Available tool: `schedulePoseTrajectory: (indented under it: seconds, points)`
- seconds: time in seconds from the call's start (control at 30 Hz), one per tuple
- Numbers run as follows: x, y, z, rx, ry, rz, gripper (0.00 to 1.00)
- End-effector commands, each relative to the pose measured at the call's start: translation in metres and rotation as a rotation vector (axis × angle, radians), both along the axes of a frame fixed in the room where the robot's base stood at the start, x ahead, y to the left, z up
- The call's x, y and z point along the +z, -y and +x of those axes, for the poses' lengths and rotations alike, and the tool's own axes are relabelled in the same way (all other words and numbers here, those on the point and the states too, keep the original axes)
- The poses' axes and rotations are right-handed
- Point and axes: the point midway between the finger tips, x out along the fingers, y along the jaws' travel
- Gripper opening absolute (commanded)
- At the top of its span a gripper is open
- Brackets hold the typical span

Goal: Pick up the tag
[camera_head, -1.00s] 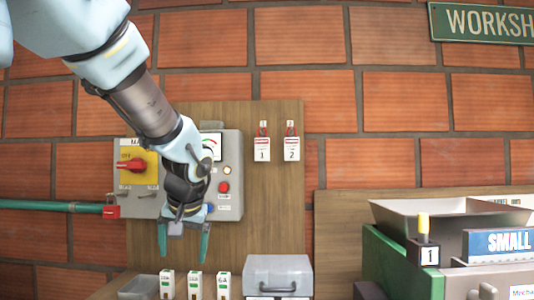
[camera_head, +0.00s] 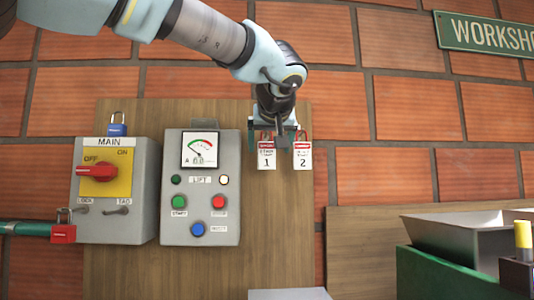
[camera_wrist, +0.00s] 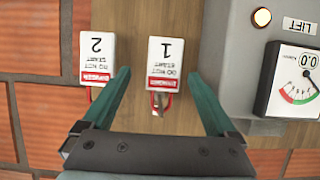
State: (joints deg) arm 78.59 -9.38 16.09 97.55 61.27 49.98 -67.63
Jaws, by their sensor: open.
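Two white tags with red headers hang side by side on the wooden board. Tag 1 (camera_head: 267,157) is on the left in the head view and tag 2 (camera_head: 303,156) on the right. In the wrist view, upside down, tag 1 (camera_wrist: 165,62) shows between the finger lines and tag 2 (camera_wrist: 97,57) lies left of the left finger. My gripper (camera_head: 273,132) is in front of the tags' tops, open and empty; it also shows in the wrist view (camera_wrist: 159,75). It hides part of the tags' red hangers in the head view. I see no clear contact.
A red padlock (camera_head: 63,232) hangs at a green pipe.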

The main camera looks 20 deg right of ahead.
Motion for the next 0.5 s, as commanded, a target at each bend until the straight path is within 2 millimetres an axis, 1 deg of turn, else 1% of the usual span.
schedulePoseTrajectory:
  seconds: [0.1,0.27,0.33,0.5]
  points:
    - [-0.004,0.004,0.013,0.000,0.000,0.003,0.93]
    - [-0.009,0.006,0.021,0.000,-0.001,0.004,0.93]
    - [-0.011,0.008,0.028,-0.002,-0.001,0.005,0.93]
    - [-0.023,0.012,0.051,-0.001,-0.001,0.007,0.93]
